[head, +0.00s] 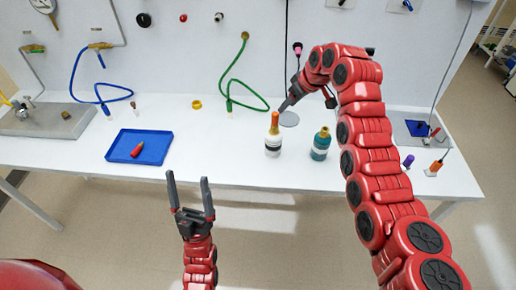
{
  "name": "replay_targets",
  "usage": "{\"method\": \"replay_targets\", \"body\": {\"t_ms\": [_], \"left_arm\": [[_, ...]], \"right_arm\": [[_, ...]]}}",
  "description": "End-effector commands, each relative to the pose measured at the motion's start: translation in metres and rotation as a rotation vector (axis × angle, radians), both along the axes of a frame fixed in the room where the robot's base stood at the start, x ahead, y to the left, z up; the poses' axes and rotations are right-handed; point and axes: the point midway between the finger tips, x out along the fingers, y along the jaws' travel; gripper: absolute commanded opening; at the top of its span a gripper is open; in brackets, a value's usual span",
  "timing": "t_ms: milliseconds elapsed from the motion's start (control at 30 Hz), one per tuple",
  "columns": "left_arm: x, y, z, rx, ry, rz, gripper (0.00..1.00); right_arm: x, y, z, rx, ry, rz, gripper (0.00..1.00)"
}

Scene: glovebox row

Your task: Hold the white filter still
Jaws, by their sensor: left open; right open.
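I cannot pick out a white filter for certain. A flat, round, pale grey disc (289,120) lies on the white table behind the bottles. My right gripper (287,103) points down and left just above the disc in the picture. It is open, though its fingers are small and partly hidden; I cannot tell whether it touches the disc. My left gripper (188,181) is open and empty in front of the table's front edge, its two fingers pointing away from me.
A blue tray (138,157) holds a red object (137,150). A green hose (234,85) and blue hose (77,85) hang behind. Clear tabletop lies left of the bottles.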

Motion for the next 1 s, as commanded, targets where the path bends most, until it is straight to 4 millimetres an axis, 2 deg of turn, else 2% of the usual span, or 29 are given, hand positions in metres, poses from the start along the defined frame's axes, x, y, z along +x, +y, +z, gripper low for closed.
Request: {"method": "replay_targets", "body": {"t_ms": [33, 100, 267, 400, 500, 567, 733, 900, 1000], "left_arm": [[0.023, 0.010, -0.004, -0.076, 0.065, -0.065, 1.00], [0.058, 0.023, -0.015, -0.208, 0.169, -0.173, 1.00], [0.126, 0.042, -0.053, -0.563, 0.369, -0.426, 1.00], [0.173, 0.044, -0.091, -0.917, 0.503, -0.644, 1.00], [0.199, 0.034, -0.118, -1.188, 0.577, -0.793, 1.00], [0.212, 0.025, -0.132, -1.354, 0.619, -0.875, 1.00], [0.234, -0.017, -0.165, -1.841, 0.718, -1.075, 1.00], [0.235, -0.066, -0.181, -2.280, 0.802, -1.177, 1.00], [0.230, -0.089, -0.183, -2.470, 0.841, -1.191, 1.00]], "right_arm": [[0.000, 0.000, 0.000, 0.001, -0.001, 0.000, 0.50], [0.000, 0.000, 0.000, 0.000, -0.001, -0.001, 0.50], [0.001, 0.000, 0.000, 0.002, -0.002, -0.001, 0.50], [0.001, 0.000, 0.000, 0.002, -0.002, -0.001, 0.50], [0.001, 0.000, 0.000, 0.001, -0.003, -0.002, 0.50], [0.001, 0.000, 0.000, 0.002, -0.003, -0.003, 0.50], [0.001, 0.000, 0.000, 0.002, -0.003, -0.003, 0.50], [0.001, 0.000, 0.000, 0.002, -0.003, -0.003, 0.50], [0.001, 0.000, 0.000, 0.002, -0.003, -0.003, 0.50]]}}
